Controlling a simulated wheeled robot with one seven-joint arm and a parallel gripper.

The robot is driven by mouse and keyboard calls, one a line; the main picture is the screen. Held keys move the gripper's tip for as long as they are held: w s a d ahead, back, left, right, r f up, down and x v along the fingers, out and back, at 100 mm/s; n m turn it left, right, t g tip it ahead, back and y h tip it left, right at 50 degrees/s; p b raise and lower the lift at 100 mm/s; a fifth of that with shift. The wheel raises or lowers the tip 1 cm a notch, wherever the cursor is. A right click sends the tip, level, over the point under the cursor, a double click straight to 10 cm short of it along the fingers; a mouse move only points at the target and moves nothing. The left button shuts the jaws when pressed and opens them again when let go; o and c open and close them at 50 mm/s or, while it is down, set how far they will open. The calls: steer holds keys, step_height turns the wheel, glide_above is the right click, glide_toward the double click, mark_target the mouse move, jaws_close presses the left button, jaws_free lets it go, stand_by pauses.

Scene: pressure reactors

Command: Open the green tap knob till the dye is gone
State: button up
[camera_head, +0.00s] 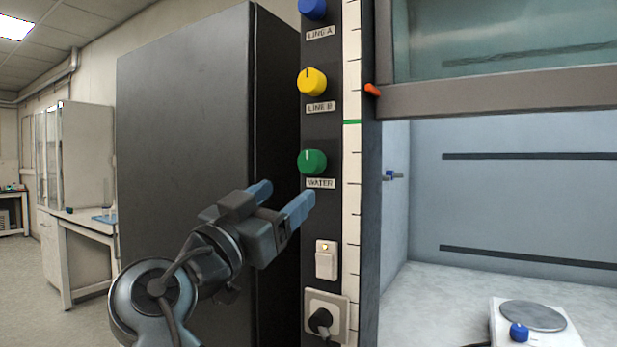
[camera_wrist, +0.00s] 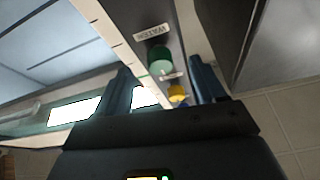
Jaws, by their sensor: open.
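The green tap knob (camera_head: 312,162) sits on a dark vertical panel above a label reading WATER, with a pale mark pointing up. It also shows in the wrist view (camera_wrist: 160,61), between the two fingers. My gripper (camera_head: 279,198) is open and empty, with blue fingers, just below and left of the knob and apart from it. In the wrist view the gripper's fingers (camera_wrist: 165,88) stand wide on either side of the panel. No dye or liquid from this tap is clearly seen.
A yellow knob (camera_head: 312,82) labelled LINE B and a blue knob (camera_head: 313,9) labelled LINE A sit above. A switch (camera_head: 326,260) and a plugged socket (camera_head: 325,316) lie below. A dark cabinet (camera_head: 185,170) stands left; a fume hood with a hotplate (camera_head: 533,316) is right.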

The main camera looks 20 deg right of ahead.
mark_target(306, 166)
steer(key=shift+m+g+h, duration=0.4)
steer(key=shift+m+g, duration=0.2)
steer(key=shift+m, duration=0.1)
steer(key=shift+w+d+r+p, duration=0.25)
steer(key=shift+w+d+r, duration=0.3)
steer(key=shift+d+r, duration=0.4)
steer(key=shift+w+d+r+p, duration=0.25)
steer(key=shift+w+d+r, duration=0.4)
steer(key=shift+d, duration=0.35)
steer(key=shift+w+d+r+p, duration=0.25)
steer(key=shift+w+d+r, duration=0.2)
steer(key=shift+d+r, duration=0.5)
steer(key=c, duration=1)
